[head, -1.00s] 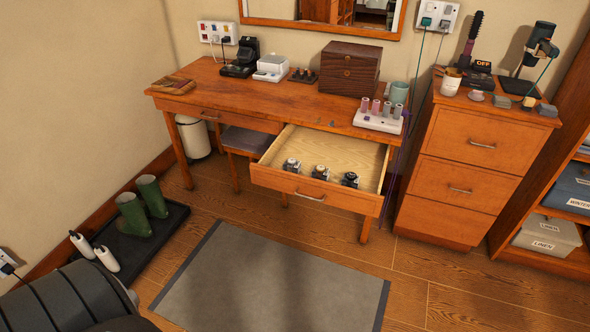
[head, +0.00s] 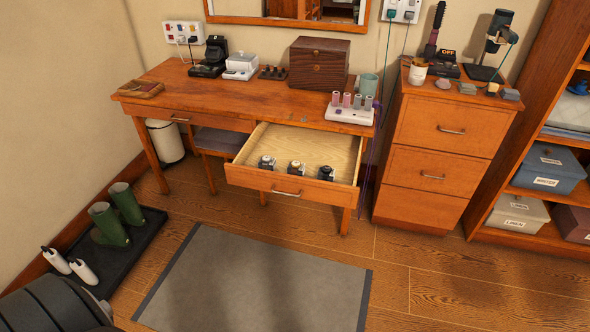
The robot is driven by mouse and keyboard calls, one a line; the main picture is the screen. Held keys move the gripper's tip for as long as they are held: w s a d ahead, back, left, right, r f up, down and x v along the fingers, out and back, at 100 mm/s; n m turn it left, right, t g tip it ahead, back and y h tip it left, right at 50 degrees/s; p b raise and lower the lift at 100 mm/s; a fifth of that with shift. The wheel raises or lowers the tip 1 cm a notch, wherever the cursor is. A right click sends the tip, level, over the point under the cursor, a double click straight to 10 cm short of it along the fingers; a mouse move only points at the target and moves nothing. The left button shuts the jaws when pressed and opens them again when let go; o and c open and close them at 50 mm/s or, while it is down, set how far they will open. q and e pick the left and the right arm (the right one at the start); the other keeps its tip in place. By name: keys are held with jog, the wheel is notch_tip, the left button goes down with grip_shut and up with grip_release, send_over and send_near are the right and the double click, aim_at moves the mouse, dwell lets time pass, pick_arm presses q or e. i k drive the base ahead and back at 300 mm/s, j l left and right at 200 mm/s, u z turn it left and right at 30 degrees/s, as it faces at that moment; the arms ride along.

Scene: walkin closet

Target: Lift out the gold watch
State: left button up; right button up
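Three small watches stand in a row near the front of the open desk drawer (head: 330,143). The left watch (head: 266,162) and the right watch (head: 326,173) look dark with pale faces or trim. The middle watch (head: 297,168) looks a little lighter and warmer. They are too small to tell surely which one is gold. The drawer is pulled well out and the rest of its pale wooden floor is bare. Neither of my grippers is in view.
The wooden desk (head: 190,92) carries a dark wooden box (head: 318,62), a curler stand (head: 349,115) and a mug. A drawer cabinet (head: 440,150) stands to the right. A grey mat (head: 255,280) lies on open floor in front. Green boots (head: 118,212) stand at left.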

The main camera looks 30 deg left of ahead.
aim_at(295, 167)
jog(key=u, duration=0.85)
jog(key=i+l, duration=0.1)
jog(key=i, duration=0.65)
jog(key=i+u, duration=0.1)
jog(key=i, duration=0.7)
jog(key=k+z, duration=0.45)
